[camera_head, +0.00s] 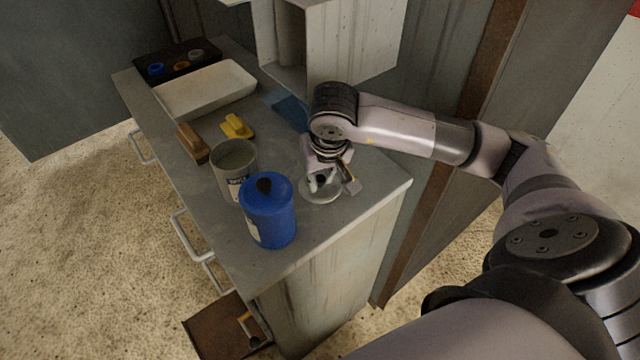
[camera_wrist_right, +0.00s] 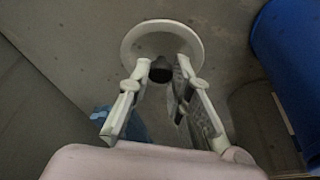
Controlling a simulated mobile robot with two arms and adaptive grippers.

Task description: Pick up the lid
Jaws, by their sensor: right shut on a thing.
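The lid (camera_head: 318,193) is a round, pale grey disc with a dark knob, near the front right corner of the cabinet top. It also shows in the right wrist view (camera_wrist_right: 162,34), with its dark knob (camera_wrist_right: 160,73) between the fingertips. My right gripper (camera_head: 324,181) points down over the lid and is shut on its knob. It also shows in the right wrist view (camera_wrist_right: 160,80). The lid is at or very close to the surface; I cannot tell whether it touches. My left gripper is not in view.
A blue lidded canister (camera_head: 270,215) stands just left of the lid, beside an open grey pot (camera_head: 232,165). A wooden brush (camera_head: 192,143), a yellow object (camera_head: 236,127) and a white tray (camera_head: 205,92) lie further back. A pale wall box (camera_head: 350,50) hangs behind my wrist. An open drawer (camera_head: 215,330) sits below.

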